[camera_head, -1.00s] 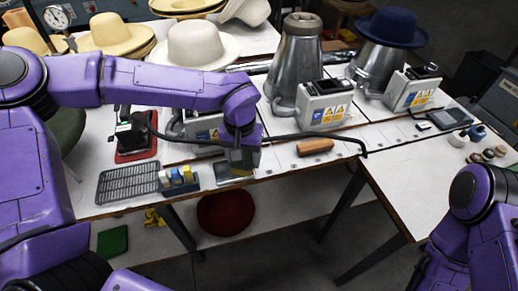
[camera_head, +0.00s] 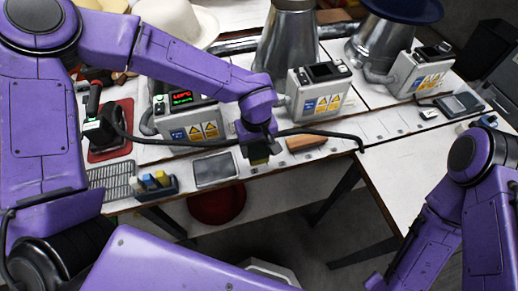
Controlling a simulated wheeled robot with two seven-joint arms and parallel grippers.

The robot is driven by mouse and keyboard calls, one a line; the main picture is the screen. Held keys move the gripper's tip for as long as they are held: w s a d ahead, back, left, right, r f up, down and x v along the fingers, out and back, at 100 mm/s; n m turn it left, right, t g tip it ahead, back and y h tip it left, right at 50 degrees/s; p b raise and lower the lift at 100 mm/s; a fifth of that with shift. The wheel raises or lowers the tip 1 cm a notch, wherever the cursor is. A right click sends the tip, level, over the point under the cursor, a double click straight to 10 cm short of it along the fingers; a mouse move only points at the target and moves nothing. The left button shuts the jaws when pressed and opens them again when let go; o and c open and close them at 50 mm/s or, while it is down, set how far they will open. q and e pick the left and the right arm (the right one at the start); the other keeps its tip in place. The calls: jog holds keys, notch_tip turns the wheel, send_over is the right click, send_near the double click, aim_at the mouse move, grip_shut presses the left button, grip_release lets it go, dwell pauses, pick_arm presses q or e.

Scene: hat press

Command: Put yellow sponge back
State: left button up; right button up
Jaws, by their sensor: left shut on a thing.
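My left gripper (camera_head: 257,155) hangs over the front strip of the table, right of a small grey metal tray (camera_head: 214,171). It is shut on the yellow sponge (camera_head: 259,163), which shows only as a small dull yellow patch below the jaws. The fingers hide most of it. The sponge is apart from the tray in the picture; its exact height above the table is hard to tell. My right arm shows at the right edge, but its gripper is not visible.
A wooden-handled brush (camera_head: 306,142) lies right of my left gripper, with a black cable (camera_head: 330,131) nearby. Grey control boxes (camera_head: 320,93) stand behind.

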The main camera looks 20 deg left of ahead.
aim_at(259, 152)
pick_arm(q)
jog(key=shift+w+f, duration=0.95)
jog(key=f, duration=0.2)
jog(key=shift+s+f, duration=0.2)
jog(key=shift+f, duration=0.4)
jog(key=shift+w+f, duration=0.15)
jog(key=shift+w, duration=0.1)
jog(key=shift+s, duration=0.1)
jog(key=o, duration=0.9)
jog(key=shift+f, duration=0.1)
jog(key=shift+o, duration=0.2)
